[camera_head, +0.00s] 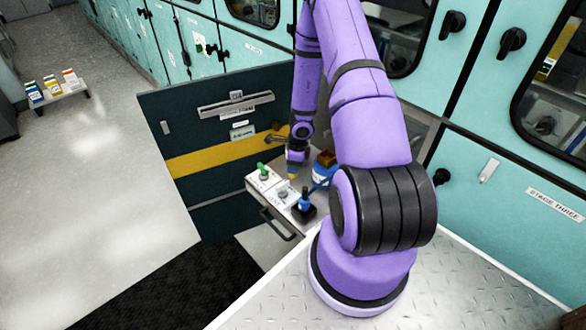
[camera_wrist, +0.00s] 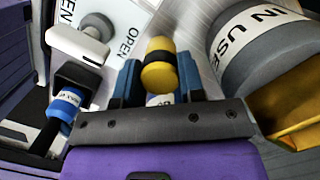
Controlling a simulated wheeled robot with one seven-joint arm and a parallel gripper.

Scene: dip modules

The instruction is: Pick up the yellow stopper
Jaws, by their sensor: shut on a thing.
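The yellow stopper (camera_wrist: 160,75) has a dark band round its middle and sits between my two blue fingers in the wrist view. My gripper (camera_wrist: 158,68) is shut on it. A small white, lettered patch shows just below the stopper, between the fingers. I cannot tell whether the stopper is clear of the surface below.
The blue piece with a label (camera_wrist: 65,105) and a grey knob (camera_wrist: 97,28) lie left in the wrist view. A large "IN USE" cylinder (camera_wrist: 262,60) stands close right.

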